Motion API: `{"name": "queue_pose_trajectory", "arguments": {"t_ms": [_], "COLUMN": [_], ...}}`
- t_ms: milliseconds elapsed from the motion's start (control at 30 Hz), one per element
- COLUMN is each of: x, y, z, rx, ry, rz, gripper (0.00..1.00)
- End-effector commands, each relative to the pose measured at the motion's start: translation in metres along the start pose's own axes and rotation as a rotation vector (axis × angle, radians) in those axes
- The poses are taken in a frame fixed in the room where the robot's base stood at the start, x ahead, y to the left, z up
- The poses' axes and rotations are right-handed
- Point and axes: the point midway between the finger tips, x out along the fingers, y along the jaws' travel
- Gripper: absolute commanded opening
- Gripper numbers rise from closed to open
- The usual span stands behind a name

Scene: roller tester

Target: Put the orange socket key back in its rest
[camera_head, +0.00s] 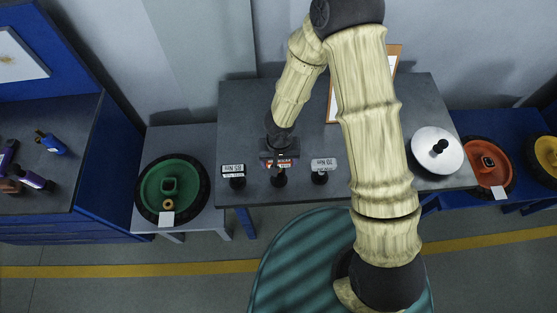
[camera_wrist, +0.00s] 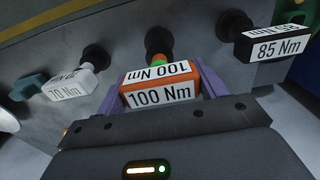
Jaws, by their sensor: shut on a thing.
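The orange socket key (camera_wrist: 161,84), labelled 100 Nm, is between the two purple fingers of my gripper (camera_wrist: 160,88) in the wrist view. My gripper is shut on its block-shaped head. A green and orange collar and a dark round part (camera_wrist: 160,42) show beyond the head. In the head view my gripper (camera_head: 280,157) is at the table's front edge, with the key's orange and white label (camera_head: 284,164) just below it. A dark round part (camera_head: 279,178) shows under the key. I cannot tell whether the key is fully seated in a rest.
A black 85 Nm key (camera_head: 233,170) and a white 70 Nm key (camera_head: 322,165) stand close on either side. A white disc (camera_head: 436,145) lies at the table's right. A green wheel (camera_head: 154,190) rests on a low stand at left, an orange wheel (camera_head: 480,157) at right.

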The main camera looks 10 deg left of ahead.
Motion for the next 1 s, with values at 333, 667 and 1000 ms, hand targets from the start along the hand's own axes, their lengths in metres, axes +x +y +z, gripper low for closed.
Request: {"name": "queue_pose_trajectory", "arguments": {"t_ms": [333, 667, 1000], "x": [0.0124, 0.0118, 0.0131], "y": [-0.0001, 0.0000, 0.0001], "z": [0.0001, 0.0001, 0.0004], "rx": [0.001, 0.001, 0.000], "ry": [0.000, 0.000, 0.001], "rz": [0.000, 0.000, 0.000], "gripper": [0.16, 0.16, 0.16]}}
